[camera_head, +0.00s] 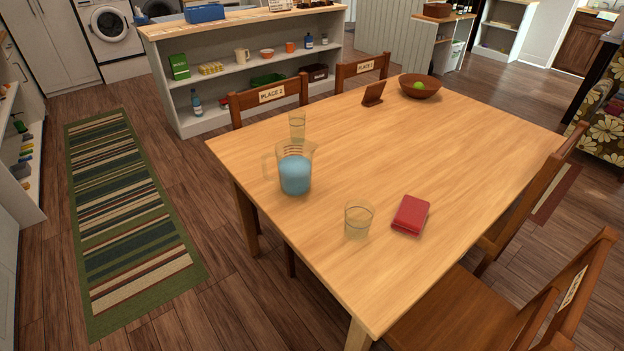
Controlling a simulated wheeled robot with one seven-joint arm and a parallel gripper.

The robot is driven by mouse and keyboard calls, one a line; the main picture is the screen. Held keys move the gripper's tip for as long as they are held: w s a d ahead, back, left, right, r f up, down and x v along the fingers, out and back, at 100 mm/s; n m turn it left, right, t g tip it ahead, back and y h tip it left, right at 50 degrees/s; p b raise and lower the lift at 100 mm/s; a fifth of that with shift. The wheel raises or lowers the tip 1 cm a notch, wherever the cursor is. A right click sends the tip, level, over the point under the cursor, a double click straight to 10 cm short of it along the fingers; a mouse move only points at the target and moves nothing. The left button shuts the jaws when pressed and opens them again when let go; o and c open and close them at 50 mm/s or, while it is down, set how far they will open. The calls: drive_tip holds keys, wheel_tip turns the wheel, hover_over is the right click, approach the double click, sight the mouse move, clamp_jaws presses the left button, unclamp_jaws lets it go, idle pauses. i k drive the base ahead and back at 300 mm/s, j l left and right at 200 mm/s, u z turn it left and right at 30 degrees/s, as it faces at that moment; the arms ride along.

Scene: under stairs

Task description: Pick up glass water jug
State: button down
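The glass water jug (296,170) stands upright on the wooden dining table (440,130), near its left edge. It is clear, part filled with blue water, and its handle points left. A drinking glass (297,126) stands just behind it, partly hidden by the jug's rim. Another drinking glass (358,220) stands in front and to the right, apart from the jug. My gripper is not in view.
A red book-like object (410,215) lies right of the nearer glass. A brown bowl (420,87) with green fruit and a small brown stand (373,94) are at the back. Chairs (268,97) surround the table. Floor with a striped rug (125,215) is free at left.

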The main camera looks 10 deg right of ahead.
sight(294, 155)
drive_tip(key=i+j, duration=0.2)
drive_tip(key=j, duration=0.15)
drive_tip(key=i+j+z, duration=0.1)
drive_tip(key=i+j, duration=0.3)
drive_tip(key=j, duration=0.25)
drive_tip(key=i+j, duration=0.2)
drive_tip(key=j, duration=0.15)
drive_tip(key=i+j+z, duration=0.1)
drive_tip(key=j, duration=0.25)
drive_tip(key=i, duration=0.1)
